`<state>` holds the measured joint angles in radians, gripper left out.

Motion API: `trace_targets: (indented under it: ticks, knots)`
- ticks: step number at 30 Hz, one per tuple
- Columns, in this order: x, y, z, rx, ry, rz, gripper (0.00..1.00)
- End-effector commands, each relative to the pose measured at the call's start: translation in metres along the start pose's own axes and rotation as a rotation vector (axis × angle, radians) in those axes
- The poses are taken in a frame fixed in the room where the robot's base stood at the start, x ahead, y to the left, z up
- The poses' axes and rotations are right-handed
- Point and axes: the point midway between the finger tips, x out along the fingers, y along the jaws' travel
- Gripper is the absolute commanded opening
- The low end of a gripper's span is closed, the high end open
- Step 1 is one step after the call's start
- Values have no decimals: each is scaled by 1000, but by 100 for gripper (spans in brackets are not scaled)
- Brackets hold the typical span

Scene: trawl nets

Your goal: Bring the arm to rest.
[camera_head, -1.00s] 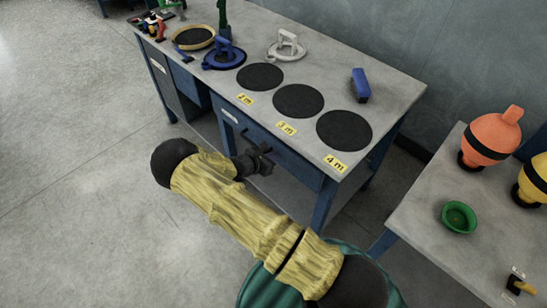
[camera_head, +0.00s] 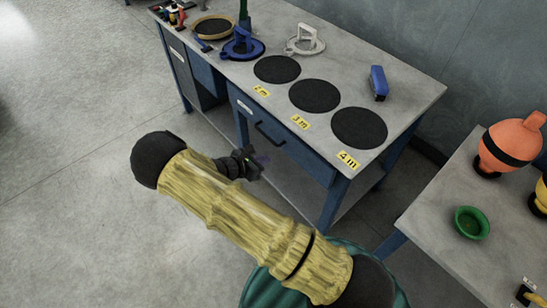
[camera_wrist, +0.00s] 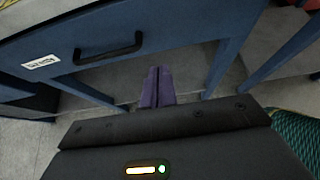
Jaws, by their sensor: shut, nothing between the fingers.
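My gripper (camera_head: 262,160) is at the end of my yellow-sleeved arm, in front of the workbench and below the level of its top. In the wrist view the purple fingers of my gripper (camera_wrist: 157,87) are together with nothing between them. Beyond them is the blue drawer front (camera_wrist: 110,60) with its black handle (camera_wrist: 110,50). The drawer handle also shows in the head view (camera_head: 270,135), close above and right of my gripper. I cannot tell the exact gap, but the fingers do not appear to touch it.
A side table at right holds an orange buoy (camera_head: 510,142) and a green bowl (camera_head: 472,222). Floor at left (camera_head: 70,150) is clear.

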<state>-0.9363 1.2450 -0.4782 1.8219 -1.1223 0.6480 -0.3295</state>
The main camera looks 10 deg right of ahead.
Motion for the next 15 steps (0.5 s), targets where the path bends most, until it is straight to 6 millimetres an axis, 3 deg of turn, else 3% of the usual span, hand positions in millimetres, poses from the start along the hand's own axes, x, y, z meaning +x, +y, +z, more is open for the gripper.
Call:
trace_targets:
  ticks: [6,15]
  knots:
    - [-23,0,0,1,1,0,0]
    - [-25,0,-1,-1,1,1,0]
